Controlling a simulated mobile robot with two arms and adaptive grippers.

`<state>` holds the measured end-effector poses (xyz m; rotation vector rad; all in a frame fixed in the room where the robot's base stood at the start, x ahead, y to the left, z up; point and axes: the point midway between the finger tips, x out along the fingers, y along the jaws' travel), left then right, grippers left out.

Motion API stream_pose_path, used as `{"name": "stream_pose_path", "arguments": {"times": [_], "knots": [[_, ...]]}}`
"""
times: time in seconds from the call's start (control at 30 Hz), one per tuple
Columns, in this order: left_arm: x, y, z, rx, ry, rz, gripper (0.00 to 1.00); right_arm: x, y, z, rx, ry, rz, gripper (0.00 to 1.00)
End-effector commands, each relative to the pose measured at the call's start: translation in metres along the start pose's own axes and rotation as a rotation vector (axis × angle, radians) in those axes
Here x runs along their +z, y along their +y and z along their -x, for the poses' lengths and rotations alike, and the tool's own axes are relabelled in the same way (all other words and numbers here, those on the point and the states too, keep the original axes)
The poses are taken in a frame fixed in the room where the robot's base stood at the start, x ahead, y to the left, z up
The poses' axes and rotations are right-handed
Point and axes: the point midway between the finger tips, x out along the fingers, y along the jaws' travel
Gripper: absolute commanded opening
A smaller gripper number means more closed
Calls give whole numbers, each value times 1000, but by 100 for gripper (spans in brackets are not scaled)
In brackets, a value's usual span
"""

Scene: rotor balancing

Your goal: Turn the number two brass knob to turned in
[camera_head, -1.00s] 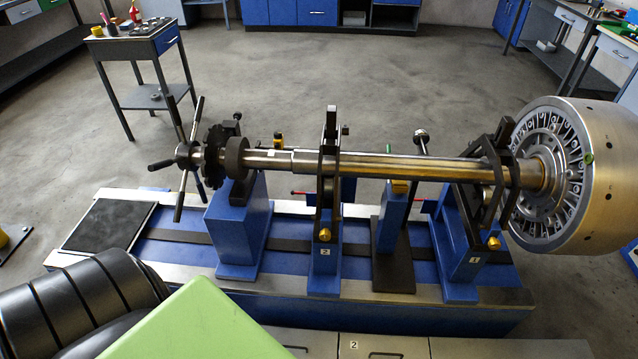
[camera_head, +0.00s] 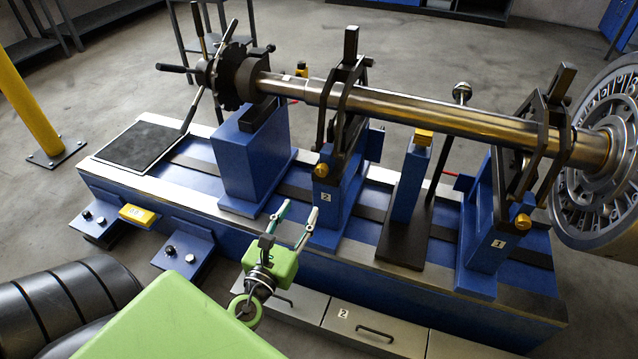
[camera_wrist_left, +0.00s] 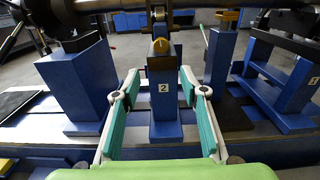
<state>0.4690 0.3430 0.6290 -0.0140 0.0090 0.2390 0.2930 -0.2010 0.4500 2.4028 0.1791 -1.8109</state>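The number two brass knob (camera_head: 321,170) sits on the front of the blue support post (camera_head: 326,205) labelled 2, below the rotor shaft. It also shows in the left wrist view (camera_wrist_left: 163,47), straight ahead, above the label, with a slot-like mark on its face. My left gripper (camera_head: 298,213) is in front of this post, lower than the knob and a little to its left. Its fingers are apart and empty, and in the left wrist view (camera_wrist_left: 160,76) the post shows between them. The knob appears beyond the fingertips, untouched. My right gripper is not in view.
A second brass knob (camera_head: 522,222) is on the post labelled 1 at the right. The steel shaft (camera_head: 430,110) runs above the posts to a large bladed rotor (camera_head: 605,150). Grey drawers (camera_head: 370,325) are below the bench edge. A yellow post (camera_head: 28,105) stands at the left.

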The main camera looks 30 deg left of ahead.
Motion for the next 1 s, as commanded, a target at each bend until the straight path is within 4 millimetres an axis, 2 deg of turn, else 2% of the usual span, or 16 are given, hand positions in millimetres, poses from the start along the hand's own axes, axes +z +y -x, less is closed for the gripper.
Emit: {"name": "stream_pose_path", "arguments": {"times": [0.17, 0.43, 0.7, 0.83, 1.0], "knots": [[8, -1, -15, -3, -17, -16, 40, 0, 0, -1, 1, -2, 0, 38], [7, -1, -66, -3, -15, -14, 40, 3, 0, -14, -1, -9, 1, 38], [7, -2, -114, -2, -13, -12, 40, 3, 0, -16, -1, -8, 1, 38], [6, -2, -128, -4, -12, -12, 40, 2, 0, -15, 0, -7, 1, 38], [6, -2, -137, -3, -11, -12, 40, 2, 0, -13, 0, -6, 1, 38]]}}
